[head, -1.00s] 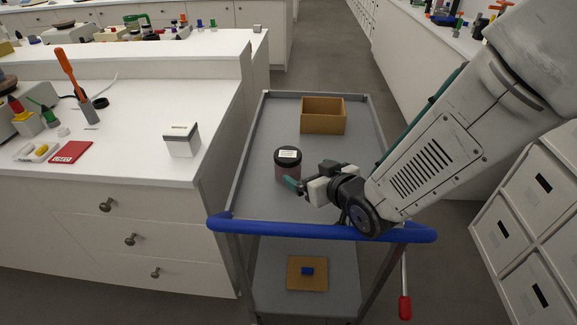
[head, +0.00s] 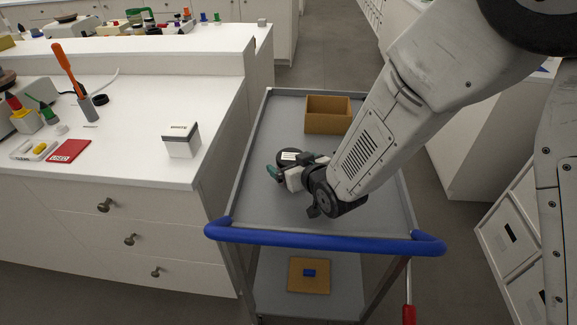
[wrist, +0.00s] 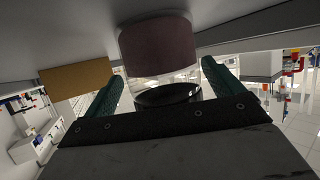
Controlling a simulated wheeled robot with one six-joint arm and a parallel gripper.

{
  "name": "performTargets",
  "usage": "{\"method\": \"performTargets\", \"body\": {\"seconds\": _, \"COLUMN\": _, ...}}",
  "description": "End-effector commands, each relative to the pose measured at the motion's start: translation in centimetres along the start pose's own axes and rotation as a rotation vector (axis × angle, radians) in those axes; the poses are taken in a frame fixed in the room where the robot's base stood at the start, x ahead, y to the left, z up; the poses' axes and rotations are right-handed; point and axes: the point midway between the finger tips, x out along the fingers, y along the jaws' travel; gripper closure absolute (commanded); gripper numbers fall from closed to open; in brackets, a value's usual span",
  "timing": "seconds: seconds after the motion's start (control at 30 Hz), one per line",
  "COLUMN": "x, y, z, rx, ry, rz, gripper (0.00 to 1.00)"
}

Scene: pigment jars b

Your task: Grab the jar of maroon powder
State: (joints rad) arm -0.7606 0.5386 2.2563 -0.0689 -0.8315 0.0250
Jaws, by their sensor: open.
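The jar with the black lid and white label (head: 290,156) stands upright on the cart's top tray. My gripper (head: 280,175) hides most of its body in the head view. In the wrist view, which is upside down, the jar's maroon body (wrist: 157,45) and black lid (wrist: 165,95) show centred between my open green fingers (wrist: 163,72). One finger is on each side, with a gap to the jar on both. I cannot tell how deep the jar sits between the fingers.
The grey cart tray (head: 245,200) has a blue handle bar (head: 320,240) at its near edge. An open tan box (head: 328,118) stands at the tray's far end. A white box (head: 181,142) sits on the counter to the left. The tray is otherwise clear.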

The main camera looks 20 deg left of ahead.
Motion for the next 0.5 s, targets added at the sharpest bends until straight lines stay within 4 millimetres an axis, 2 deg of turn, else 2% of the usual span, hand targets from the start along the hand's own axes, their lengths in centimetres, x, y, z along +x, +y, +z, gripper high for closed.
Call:
{"method": "performTargets", "body": {"seconds": 0.17, "x": 0.21, "y": -0.76, "z": -0.11, "rx": -0.004, "ry": 0.001, "rz": -0.009, "gripper": 0.08}}
{"method": "performTargets", "body": {"seconds": 0.37, "x": 0.26, "y": -1.01, "z": -0.14, "rx": -0.005, "ry": 0.001, "rz": -0.012, "gripper": 0.6}}
{"method": "performTargets", "body": {"seconds": 0.5, "x": 0.24, "y": -0.94, "z": -0.17, "rx": -0.004, "ry": 0.001, "rz": -0.011, "gripper": 0.6}}
